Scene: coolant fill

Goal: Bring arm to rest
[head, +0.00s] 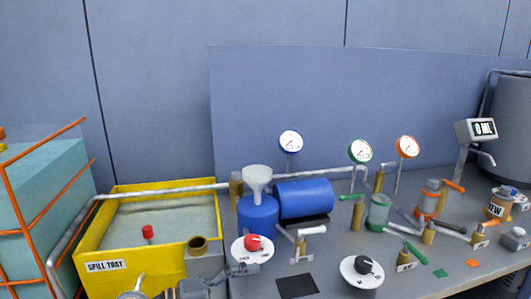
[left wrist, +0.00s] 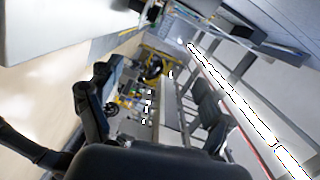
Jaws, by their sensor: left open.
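My left gripper (left wrist: 155,105) shows in the left wrist view as two dark fingers spread wide, with nothing between them. It points out into the room, clear of any surface near its tips. In the head view, grey mechanical parts show at the bottom edge, left of centre; I cannot tell whether they are mine. My right gripper is not clearly seen in either view.
An orange-framed tank (head: 45,210) stands left.

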